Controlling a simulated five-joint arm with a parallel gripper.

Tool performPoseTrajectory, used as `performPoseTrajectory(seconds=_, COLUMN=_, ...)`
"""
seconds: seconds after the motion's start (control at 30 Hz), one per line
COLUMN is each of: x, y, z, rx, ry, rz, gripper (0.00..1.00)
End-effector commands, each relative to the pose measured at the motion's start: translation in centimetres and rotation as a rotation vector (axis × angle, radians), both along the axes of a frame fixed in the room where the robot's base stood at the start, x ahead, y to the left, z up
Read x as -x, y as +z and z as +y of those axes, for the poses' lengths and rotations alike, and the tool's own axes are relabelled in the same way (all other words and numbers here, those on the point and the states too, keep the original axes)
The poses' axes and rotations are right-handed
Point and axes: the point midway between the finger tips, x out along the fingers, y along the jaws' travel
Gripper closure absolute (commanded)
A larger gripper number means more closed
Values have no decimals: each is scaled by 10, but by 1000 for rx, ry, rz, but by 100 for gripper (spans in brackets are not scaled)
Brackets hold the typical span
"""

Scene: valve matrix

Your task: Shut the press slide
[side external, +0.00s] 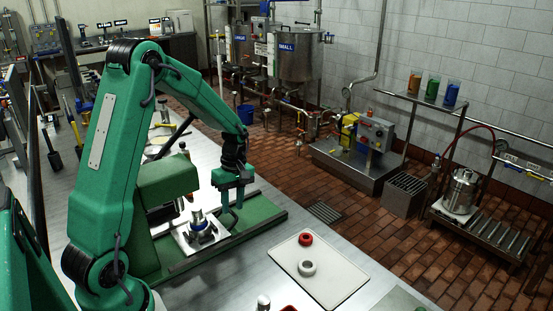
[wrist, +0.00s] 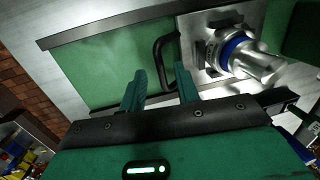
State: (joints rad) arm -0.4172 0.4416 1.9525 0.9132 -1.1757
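The press (side external: 165,187) is a green block on a long green base with dark rails. Its slide is a bright metal plate (side external: 185,243) with a black handle, sitting out in front of the press body. A metal fitting with a blue ring (side external: 201,226) stands on the plate and also shows in the wrist view (wrist: 236,50). My gripper (side external: 232,203) points down over the base beside the plate. In the wrist view, my gripper (wrist: 160,85) is open, its fingers apart on either side of the black handle (wrist: 160,55). Contact with the handle cannot be told.
A small metal part (side external: 263,301) stands near the front. Bare table lies between the base and the tray. Brick floor lies beyond the table edge.

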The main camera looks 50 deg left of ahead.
Motion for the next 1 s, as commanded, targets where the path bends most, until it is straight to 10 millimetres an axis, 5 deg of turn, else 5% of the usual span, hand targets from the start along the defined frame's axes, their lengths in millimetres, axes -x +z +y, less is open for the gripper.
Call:
performPoseTrajectory(seconds=0.43, x=2, y=-9, z=0, rx=0, ry=-1, rz=0, gripper=68)
performPoseTrajectory(seconds=0.6, x=2, y=-9, z=0, rx=0, ry=-1, rz=-1, gripper=100)
performPoseTrajectory(seconds=1.0, x=12, y=-8, z=1, rx=2, ry=0, rz=-2, gripper=100)
